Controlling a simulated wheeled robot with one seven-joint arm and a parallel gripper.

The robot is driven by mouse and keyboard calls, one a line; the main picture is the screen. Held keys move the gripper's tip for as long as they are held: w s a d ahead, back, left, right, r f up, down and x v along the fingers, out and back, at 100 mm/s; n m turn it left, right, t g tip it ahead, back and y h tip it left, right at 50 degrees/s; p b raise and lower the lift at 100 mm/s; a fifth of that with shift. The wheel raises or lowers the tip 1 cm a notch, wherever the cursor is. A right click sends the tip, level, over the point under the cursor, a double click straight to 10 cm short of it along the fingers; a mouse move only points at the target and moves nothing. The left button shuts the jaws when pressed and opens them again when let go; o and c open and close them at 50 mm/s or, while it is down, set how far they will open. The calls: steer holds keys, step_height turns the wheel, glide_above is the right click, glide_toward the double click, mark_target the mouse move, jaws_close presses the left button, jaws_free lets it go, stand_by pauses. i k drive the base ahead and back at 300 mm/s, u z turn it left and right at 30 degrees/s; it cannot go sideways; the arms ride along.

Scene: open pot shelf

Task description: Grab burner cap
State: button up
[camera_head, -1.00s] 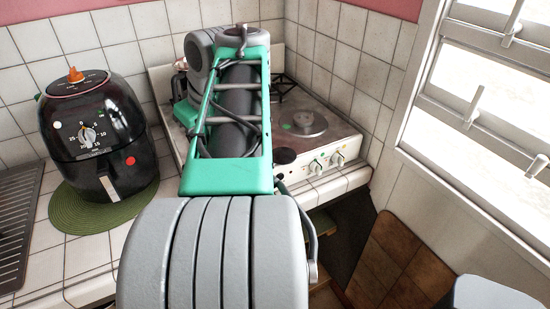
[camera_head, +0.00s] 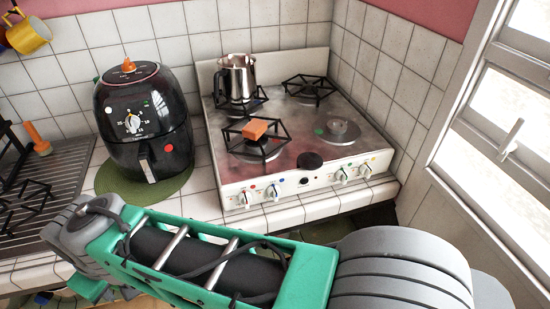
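A dark round disc, which looks like the burner cap (camera_head: 310,161), lies flat on the front edge of the stove top, above the knobs. The stove (camera_head: 290,172) is white with a shiny, stained top. Its front right burner (camera_head: 338,131) is a bare silver ring without a grate, with a small green spot on its left. My green and grey arm crosses the bottom of the view, in front of the counter. My gripper is not visible, so its state does not show.
A metal pitcher (camera_head: 237,78) stands on the back left burner. An orange block (camera_head: 255,129) sits on the front left grate. A black air fryer (camera_head: 143,122) stands on a green mat (camera_head: 112,182) left of the stove. A window (camera_head: 505,110) is at right.

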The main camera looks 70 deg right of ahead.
mark_target(309, 160)
steer(key=u, duration=2.05)
steer(key=i, duration=0.35)
steer(key=z, duration=2.35)
